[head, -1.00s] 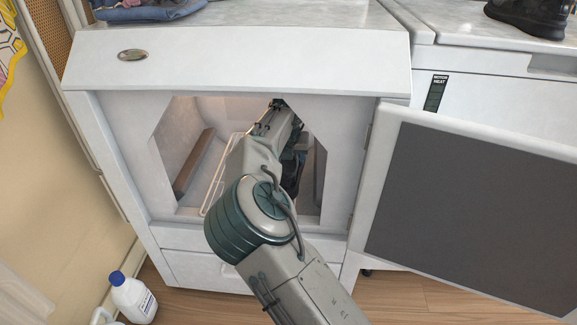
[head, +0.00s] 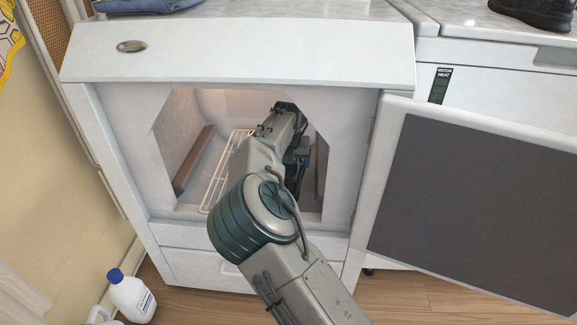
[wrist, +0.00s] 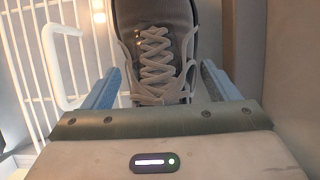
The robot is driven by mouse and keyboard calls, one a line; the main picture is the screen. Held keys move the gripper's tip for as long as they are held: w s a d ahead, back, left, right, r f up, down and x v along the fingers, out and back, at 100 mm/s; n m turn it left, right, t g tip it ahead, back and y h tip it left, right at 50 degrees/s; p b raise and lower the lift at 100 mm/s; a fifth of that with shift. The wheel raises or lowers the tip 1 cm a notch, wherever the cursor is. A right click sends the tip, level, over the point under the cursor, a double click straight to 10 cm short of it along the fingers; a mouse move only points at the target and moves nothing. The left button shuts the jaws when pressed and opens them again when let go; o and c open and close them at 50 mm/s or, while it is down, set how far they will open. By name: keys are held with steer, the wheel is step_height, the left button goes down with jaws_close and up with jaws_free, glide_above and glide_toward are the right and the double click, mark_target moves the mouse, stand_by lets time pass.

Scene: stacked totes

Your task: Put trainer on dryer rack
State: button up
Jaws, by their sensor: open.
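The trainer (wrist: 155,20), grey with pale laces, lies between the blue fingers of my gripper (wrist: 160,70) in the wrist view. The fingers are open, one on each side of it; whether they touch it I cannot tell. The white wire dryer rack (wrist: 70,60) runs along the trainer's left side and seems to lie under it. In the head view the rack (head: 217,178) is inside the open dryer (head: 300,218), left of my arm. My arm reaches through the dryer opening and hides the trainer and gripper there.
The dryer door (head: 384,165) stands open on the right. A brown bar (head: 194,160) runs along the drum's left side. A dark shoe (head: 538,10) sits on the machine at right, and folded blue cloth (head: 150,5) on the dryer top. A bottle (head: 132,298) stands on the floor.

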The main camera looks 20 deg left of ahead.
steer(key=v, duration=0.1)
steer(key=p+v, duration=0.1)
steer(key=v, duration=0.1)
steer(key=shift+s+r, duration=0.15)
steer(key=shift+s, duration=0.3)
steer(key=s+d+p, duration=0.1)
steer(key=s, duration=0.2)
steer(key=s+p, duration=0.1)
steer(key=s, duration=0.3)
steer(key=s+d+p, duration=0.1)
steer(key=s, duration=0.3)
steer(key=shift+d, duration=0.35)
